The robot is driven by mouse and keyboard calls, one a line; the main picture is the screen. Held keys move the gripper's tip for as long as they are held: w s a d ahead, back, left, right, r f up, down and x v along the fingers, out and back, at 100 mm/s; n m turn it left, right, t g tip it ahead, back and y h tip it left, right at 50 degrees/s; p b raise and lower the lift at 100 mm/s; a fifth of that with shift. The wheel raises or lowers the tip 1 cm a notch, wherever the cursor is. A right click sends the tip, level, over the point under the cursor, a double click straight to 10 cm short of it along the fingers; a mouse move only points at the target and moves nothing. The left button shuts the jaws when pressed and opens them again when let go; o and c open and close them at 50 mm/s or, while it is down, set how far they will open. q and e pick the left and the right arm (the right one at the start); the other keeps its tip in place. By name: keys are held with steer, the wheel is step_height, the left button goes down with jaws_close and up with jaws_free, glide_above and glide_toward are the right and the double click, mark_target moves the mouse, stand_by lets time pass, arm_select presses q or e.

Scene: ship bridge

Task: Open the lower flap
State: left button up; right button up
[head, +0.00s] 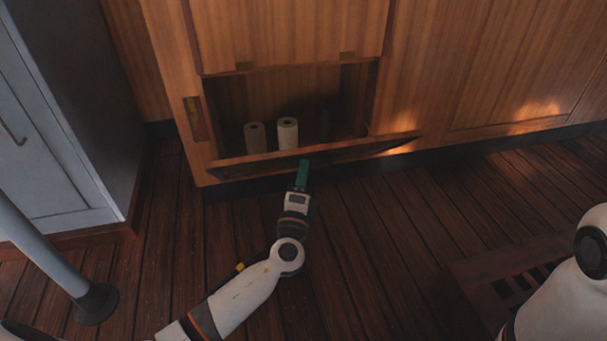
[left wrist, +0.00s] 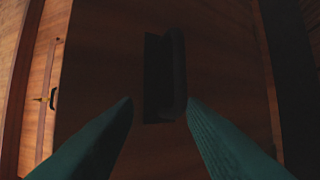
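The lower flap (head: 385,146) is a wooden panel at the bottom of the cabinet. It is tilted outward, and the compartment behind it shows open from above. My left gripper (head: 303,168) has green fingers and is at the outer side of the flap, near the middle of its top edge. In the left wrist view the flap's wooden face (left wrist: 225,60) fills most of the picture. A dark handle (left wrist: 178,75) lies ahead, between the lines of the two fingers. The left gripper (left wrist: 160,103) is open, with nothing between its fingers. My right gripper is out of view.
Two pale rolls (head: 288,134) (head: 255,137) stand inside the compartment. A closed wooden panel (head: 290,30) is above it. A grey cabinet (head: 60,120) and a metal post (head: 45,248) stand at the left. A floor grating (head: 490,270) is at the lower right. Planked floor before the flap is clear.

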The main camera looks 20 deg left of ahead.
arm_select(q)
steer(key=s+f+b, duration=0.4)
steer(key=s+f, duration=0.5)
steer(key=shift+f, duration=0.2)
stand_by(0.9)
steer(key=shift+r, duration=0.15)
stand_by(0.4)
